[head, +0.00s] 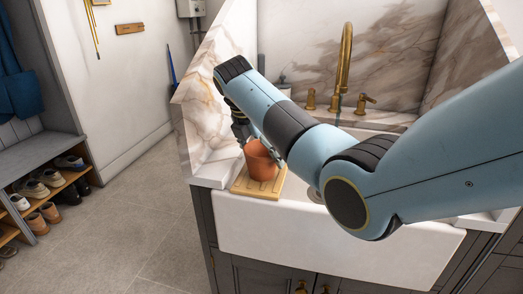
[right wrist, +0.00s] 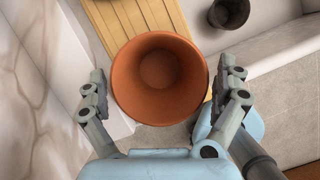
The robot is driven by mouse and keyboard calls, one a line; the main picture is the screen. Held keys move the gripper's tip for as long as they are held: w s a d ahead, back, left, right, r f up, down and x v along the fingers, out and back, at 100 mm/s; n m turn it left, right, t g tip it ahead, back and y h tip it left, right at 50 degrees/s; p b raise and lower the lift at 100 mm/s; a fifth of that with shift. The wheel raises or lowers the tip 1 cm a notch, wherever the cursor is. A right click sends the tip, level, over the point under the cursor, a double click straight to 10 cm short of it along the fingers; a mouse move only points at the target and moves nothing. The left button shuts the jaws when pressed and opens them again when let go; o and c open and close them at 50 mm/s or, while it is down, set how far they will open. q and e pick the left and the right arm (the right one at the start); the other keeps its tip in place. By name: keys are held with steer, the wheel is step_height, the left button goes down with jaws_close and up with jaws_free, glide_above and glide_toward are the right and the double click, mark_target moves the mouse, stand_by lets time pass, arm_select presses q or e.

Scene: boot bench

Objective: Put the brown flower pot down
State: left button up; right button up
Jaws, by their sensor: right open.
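The brown flower pot (head: 259,160) is upright and empty, and appears to stand on a slatted wooden board (head: 240,184) at the left of the sink. In the right wrist view I look down into the pot (right wrist: 160,78), with the board (right wrist: 128,18) behind it. My right gripper (head: 255,146) is open, with one finger on each side of the pot. My left gripper is not in view.
The white sink (head: 330,232) lies right of the board, partly hidden by my right arm. A gold faucet (head: 343,65) stands behind it. A marble wall (head: 212,95) rises close on the left. A bench with shoes (head: 45,165) stands far left, with clear floor between.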

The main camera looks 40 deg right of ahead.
steer(key=v, duration=1.2)
steer(key=shift+p, duration=0.35)
steer(key=shift+r, duration=0.15)
